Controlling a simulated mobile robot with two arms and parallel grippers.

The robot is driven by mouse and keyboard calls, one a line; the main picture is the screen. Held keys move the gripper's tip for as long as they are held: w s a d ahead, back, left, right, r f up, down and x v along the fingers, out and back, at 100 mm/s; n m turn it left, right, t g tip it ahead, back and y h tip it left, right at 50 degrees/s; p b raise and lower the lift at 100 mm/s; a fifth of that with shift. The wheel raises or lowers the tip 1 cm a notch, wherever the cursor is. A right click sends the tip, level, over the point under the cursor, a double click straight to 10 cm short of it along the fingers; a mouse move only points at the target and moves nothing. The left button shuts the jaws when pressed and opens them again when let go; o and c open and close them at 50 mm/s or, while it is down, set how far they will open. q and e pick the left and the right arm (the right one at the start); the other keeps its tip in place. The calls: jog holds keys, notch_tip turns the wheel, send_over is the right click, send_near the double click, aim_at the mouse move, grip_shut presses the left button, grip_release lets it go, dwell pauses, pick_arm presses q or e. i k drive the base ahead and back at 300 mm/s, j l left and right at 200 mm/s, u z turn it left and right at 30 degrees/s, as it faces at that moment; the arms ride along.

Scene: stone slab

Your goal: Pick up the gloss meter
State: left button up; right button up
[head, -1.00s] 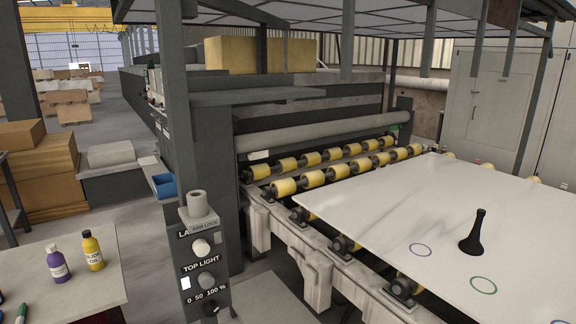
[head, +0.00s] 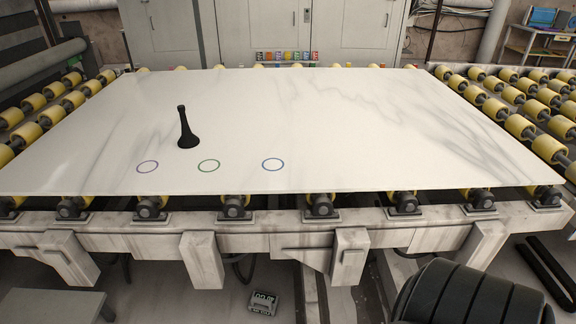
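A small grey box-shaped device with a digital display (head: 262,303), which looks like the gloss meter, lies on the floor below the front edge of the conveyor frame. Its display faces up toward me; the digits are too small to read surely. Neither of my grippers shows in the head view, so their state is hidden.
A white veined slab (head: 330,120) lies on the roller conveyor, with a black narrow-necked object (head: 187,130) standing on it and three coloured rings drawn near its front edge. Conveyor legs (head: 350,256) flank the floor device. A black ribbed object (head: 470,296) fills the lower right.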

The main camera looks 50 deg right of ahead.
aim_at(262, 304)
jog(key=z, duration=1.15)
jog(key=j+z, duration=0.35)
jog(key=j, duration=0.3)
jog(key=j+z, duration=0.3)
jog(key=j, duration=0.4)
jog(key=k+j+z, duration=0.1)
jog(key=j+z, duration=0.25)
jog(key=j, duration=0.3)
